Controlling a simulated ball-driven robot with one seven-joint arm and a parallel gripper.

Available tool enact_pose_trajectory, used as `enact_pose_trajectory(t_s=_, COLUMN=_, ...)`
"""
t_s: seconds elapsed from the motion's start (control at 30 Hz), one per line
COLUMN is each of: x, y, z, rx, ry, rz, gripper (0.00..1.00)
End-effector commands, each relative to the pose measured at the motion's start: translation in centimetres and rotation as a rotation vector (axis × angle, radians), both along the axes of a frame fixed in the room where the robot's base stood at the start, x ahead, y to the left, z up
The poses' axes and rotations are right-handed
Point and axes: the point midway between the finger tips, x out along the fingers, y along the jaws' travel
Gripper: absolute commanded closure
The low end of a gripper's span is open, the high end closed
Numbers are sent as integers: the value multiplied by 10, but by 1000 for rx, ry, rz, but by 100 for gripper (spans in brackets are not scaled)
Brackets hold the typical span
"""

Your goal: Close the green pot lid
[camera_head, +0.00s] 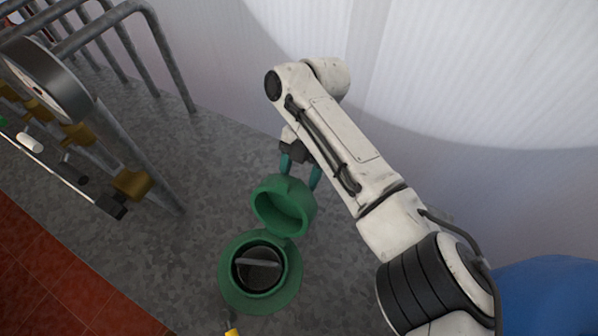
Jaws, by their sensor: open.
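The green pot (230,288) stands on the grey floor at the lower middle of the head view, with its dark round mouth showing. Its green lid (284,205) is open, tilted up on the far side of the pot with its hollow inside toward the camera. My gripper (300,176) has teal fingers and is open just behind the lid. One finger shows on each side of the lid's top edge; I cannot tell whether they touch it. A grey bar-like thing lies across the pot's mouth.
Grey metal rails (165,50) and a round metal part (45,80) with brass fittings stand at the left. A pale ribbed wall (440,80) is behind. A blue rounded object (550,295) is at lower right. A yellow-tipped item (232,331) lies near the pot.

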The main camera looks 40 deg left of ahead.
Motion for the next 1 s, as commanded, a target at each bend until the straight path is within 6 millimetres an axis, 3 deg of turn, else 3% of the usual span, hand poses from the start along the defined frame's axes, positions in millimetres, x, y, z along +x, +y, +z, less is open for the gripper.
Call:
enact_pose_trajectory(t_s=0.43, x=-4, y=-1, z=-11, rx=0, ry=0, rz=0, gripper=40)
enact_pose_trajectory(t_s=1.0, x=-4, y=-1, z=-11, rx=0, ry=0, rz=0, gripper=94)
